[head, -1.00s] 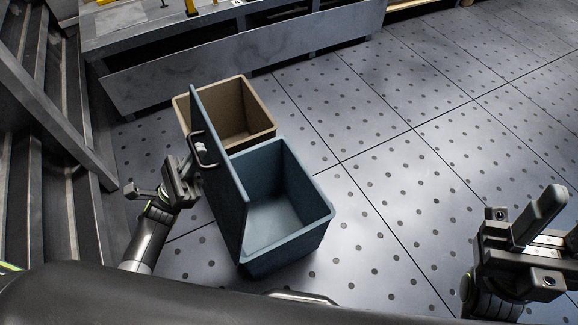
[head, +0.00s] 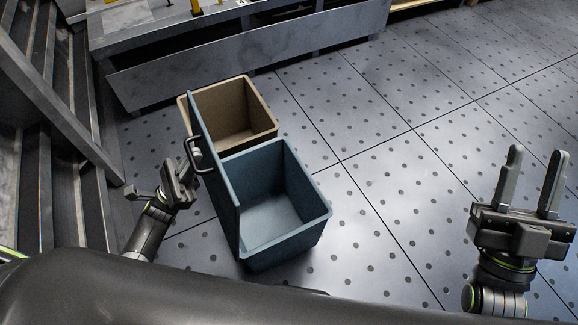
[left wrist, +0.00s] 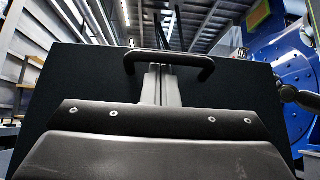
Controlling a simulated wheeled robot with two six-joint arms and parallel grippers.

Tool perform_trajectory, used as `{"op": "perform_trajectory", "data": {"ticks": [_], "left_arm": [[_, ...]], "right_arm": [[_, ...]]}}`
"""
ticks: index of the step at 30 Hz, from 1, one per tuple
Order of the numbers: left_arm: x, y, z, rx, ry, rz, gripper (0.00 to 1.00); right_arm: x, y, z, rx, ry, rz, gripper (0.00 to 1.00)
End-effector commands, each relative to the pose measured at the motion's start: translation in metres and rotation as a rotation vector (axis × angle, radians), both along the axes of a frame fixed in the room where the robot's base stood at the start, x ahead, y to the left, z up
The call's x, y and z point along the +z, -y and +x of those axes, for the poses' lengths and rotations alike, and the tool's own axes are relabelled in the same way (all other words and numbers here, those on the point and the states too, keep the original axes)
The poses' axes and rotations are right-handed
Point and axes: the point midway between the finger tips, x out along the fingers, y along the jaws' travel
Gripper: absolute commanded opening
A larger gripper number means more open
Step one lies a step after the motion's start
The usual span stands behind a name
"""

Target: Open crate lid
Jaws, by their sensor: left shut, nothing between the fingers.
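The blue crate (head: 300,232) stands on the floor with its lid (head: 222,195) hinged up on its left side, roughly upright, so its empty inside shows. A dark handle (head: 203,172) is on the lid's outer face. My left gripper (head: 193,153) is shut and empty beside that face, close to the handle. In the left wrist view, the shut fingers (left wrist: 161,78) reach up to the handle bar (left wrist: 190,56) in front of the dark lid (left wrist: 85,80); I cannot tell whether they touch. My right gripper (head: 531,172) is open and empty, away at the right.
A tan open crate (head: 262,118) stands directly behind the blue crate. A grey workbench (head: 240,62) lies beyond it. Metal stairs (head: 50,110) rise at the left, near my left arm. The dotted tile floor (head: 400,165) to the right is clear.

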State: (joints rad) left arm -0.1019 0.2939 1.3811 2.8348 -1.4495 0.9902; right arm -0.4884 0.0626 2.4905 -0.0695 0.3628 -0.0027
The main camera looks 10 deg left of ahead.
Motion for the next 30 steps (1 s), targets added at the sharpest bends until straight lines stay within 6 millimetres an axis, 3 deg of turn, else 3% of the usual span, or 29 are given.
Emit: {"op": "perform_trajectory", "data": {"ticks": [7,15,22,30], "left_arm": [[0.002,-0.006,-0.002,0.001,-0.001,0.0,0.0],[0.003,-0.012,-0.004,0.001,0.0,0.0,0.0],[0.002,-0.018,-0.007,0.001,-0.001,0.0,0.0],[0.001,-0.023,-0.009,0.001,-0.001,0.0,0.0]], "right_arm": [[-0.049,0.015,0.031,-0.025,-0.352,0.094,0.36],[-0.12,0.022,0.041,-0.035,-0.748,0.189,0.36],[-0.182,0.019,0.026,-0.029,-1.092,0.262,0.36],[-0.238,0.009,-0.012,-0.006,-1.443,0.326,0.36]]}}
